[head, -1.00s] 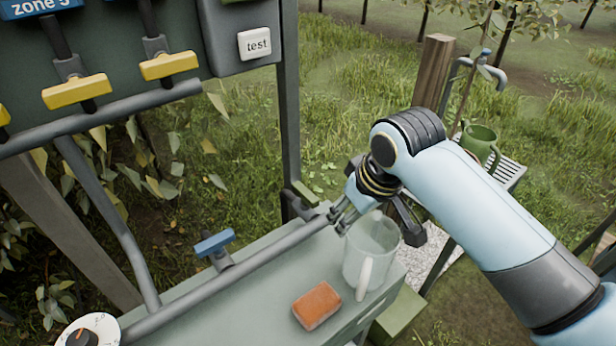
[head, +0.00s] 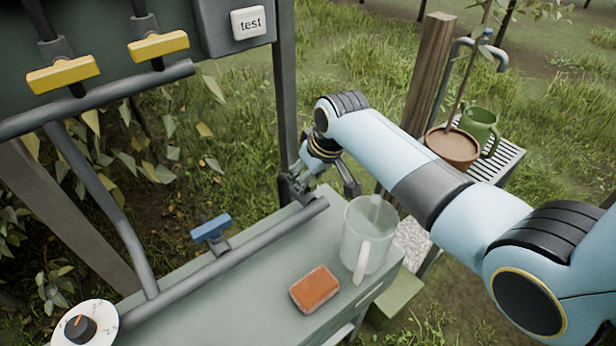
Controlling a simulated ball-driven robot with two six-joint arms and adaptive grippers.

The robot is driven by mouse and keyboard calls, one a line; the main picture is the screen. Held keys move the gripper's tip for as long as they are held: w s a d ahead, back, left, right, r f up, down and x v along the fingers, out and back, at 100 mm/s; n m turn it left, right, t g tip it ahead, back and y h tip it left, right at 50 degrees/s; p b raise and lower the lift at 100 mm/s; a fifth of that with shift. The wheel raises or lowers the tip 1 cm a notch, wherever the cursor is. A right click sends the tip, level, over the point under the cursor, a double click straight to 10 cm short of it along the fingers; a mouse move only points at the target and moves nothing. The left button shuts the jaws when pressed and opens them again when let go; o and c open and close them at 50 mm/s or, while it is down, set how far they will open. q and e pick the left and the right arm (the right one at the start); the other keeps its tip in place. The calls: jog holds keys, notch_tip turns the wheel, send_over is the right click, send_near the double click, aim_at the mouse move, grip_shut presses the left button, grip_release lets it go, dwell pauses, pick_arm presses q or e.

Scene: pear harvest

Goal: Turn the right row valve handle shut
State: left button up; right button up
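A blue valve handle (head: 211,228) stands crosswise on the grey pipe (head: 235,257) along the bench top. A dark fitting at the pipe's far right end is largely hidden by my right gripper (head: 297,184); I cannot tell whether it bears a handle. The gripper is pointed down at that end, to the right of and beyond the blue handle. Its fingers are small and partly merged with the dark fitting, so opening and contact cannot be told. Two yellow handles (head: 62,73) (head: 158,46) lie level on the upper panel. My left gripper is out of view.
A clear jug (head: 366,240) and an orange-brown block (head: 315,289) stand on the bench (head: 245,300) near my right arm. A dial (head: 83,328) is at the lower left.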

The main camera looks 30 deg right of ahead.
jog(key=shift+w+f, duration=0.1)
jog(key=shift+f, duration=0.15)
grip_shut()
